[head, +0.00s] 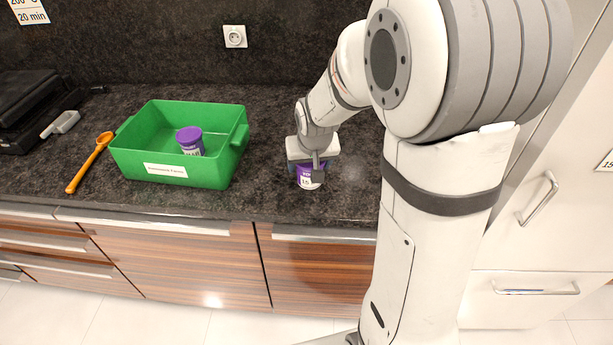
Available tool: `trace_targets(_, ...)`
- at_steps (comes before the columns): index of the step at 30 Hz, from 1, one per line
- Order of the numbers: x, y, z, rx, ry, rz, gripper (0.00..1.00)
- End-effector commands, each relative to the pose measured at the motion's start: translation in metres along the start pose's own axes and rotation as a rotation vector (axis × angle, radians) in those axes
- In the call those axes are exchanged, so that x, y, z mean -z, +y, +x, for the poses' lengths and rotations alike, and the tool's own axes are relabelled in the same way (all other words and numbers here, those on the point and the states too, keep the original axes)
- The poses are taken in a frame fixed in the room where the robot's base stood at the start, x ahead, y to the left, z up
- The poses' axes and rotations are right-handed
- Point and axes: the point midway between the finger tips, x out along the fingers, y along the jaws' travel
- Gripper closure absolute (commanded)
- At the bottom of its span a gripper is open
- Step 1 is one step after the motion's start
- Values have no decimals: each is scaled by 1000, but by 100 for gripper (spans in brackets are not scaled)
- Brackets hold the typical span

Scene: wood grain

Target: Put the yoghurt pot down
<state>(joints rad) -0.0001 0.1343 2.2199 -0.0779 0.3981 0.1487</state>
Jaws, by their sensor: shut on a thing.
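A purple and white yoghurt pot (307,181) is upright between the fingers of my gripper (316,170), near the front of the dark countertop. My gripper points down and is shut on this pot, covering its top and part of its front. I cannot tell whether the pot's base touches the counter. A second purple-lidded pot (190,141) stands inside the green crate (213,172), to the left of my gripper.
The dark counter (262,185) is clear between the crate and my gripper. An orange spoon (90,162) lies left of the crate. A grey-handled tool (62,124) and a black appliance (30,100) are at the far left. A wall socket (235,37) is behind.

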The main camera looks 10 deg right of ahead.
Motion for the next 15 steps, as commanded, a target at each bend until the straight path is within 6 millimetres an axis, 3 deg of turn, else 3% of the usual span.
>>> trace_targets(9,-15,0,35,0,-2,-1,58)
trace_targets(15,-17,-1,42,1,3,-1,58)
